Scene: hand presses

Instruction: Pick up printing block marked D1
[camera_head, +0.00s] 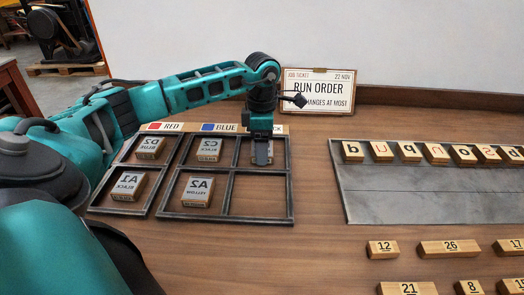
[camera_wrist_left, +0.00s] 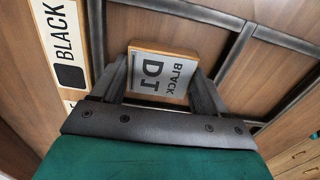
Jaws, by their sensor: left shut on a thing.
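The printing block marked D1 (camera_wrist_left: 158,76), with BLACK on its pale face in mirrored lettering and wooden sides, sits between the two fingers of my left gripper (camera_wrist_left: 162,80) in the left wrist view. In the head view, my left gripper (camera_head: 262,152) points down into the back right compartment of the dark divided rack (camera_head: 228,192). It is shut on the block, which it mostly hides there. I cannot tell whether the block is clear of the compartment floor. My right gripper is not in view.
Several other blocks sit in the rack, including a C2 block (camera_head: 209,150) just left of my gripper. The front right compartment is empty. A job ticket (camera_head: 318,91) stands behind. A grey metal plate (camera_head: 425,207) with letter blocks lies right, with numbered wooden pieces (camera_head: 449,248) in front.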

